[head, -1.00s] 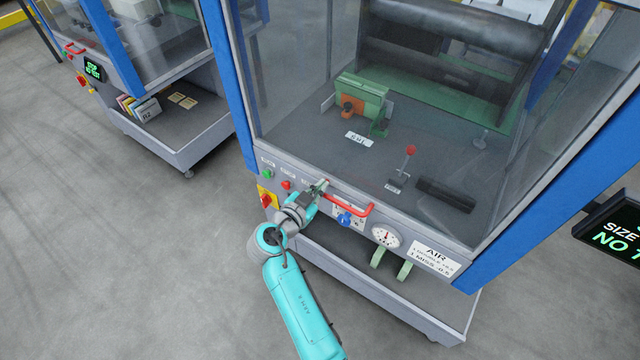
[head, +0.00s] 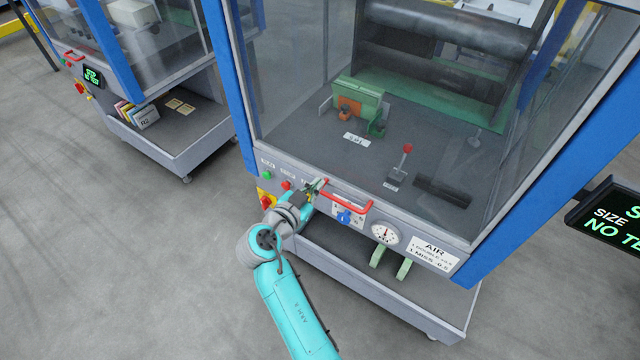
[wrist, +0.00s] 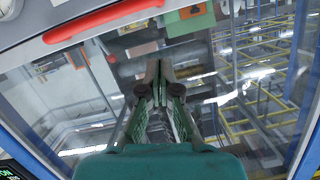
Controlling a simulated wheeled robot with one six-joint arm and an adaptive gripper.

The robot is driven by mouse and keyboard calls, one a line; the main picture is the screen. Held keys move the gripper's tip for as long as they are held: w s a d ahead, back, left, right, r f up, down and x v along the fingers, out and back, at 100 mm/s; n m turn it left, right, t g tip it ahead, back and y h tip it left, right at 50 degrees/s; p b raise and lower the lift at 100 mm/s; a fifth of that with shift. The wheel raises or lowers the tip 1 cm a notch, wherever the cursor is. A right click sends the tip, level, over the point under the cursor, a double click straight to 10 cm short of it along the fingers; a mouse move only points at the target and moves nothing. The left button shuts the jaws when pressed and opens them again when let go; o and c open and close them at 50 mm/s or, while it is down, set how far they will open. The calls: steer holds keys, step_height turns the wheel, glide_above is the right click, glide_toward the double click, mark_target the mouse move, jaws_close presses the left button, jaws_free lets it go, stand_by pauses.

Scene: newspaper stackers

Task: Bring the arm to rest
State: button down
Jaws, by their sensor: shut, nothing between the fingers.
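My gripper (head: 318,186) is at the front panel of the near stacker, close to the left end of its red handle (head: 348,197). The teal arm reaches up to it from the bottom of the head view. In the wrist view my gripper (wrist: 157,75) has its fingers together with nothing between them. The red handle (wrist: 105,20) crosses the top left of the wrist view, apart from the fingertips. Behind the fingers is the clear window, with reflections. Whether the gripper touches the panel cannot be told.
The panel carries a green button (head: 268,175), a red button (head: 286,185), a blue knob (head: 344,217) and a gauge (head: 385,235). A dark screen (head: 612,225) juts out at right. A second stacker (head: 150,80) stands at left. The floor (head: 120,260) at left is clear.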

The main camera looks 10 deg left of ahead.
steer(key=v, duration=0.6)
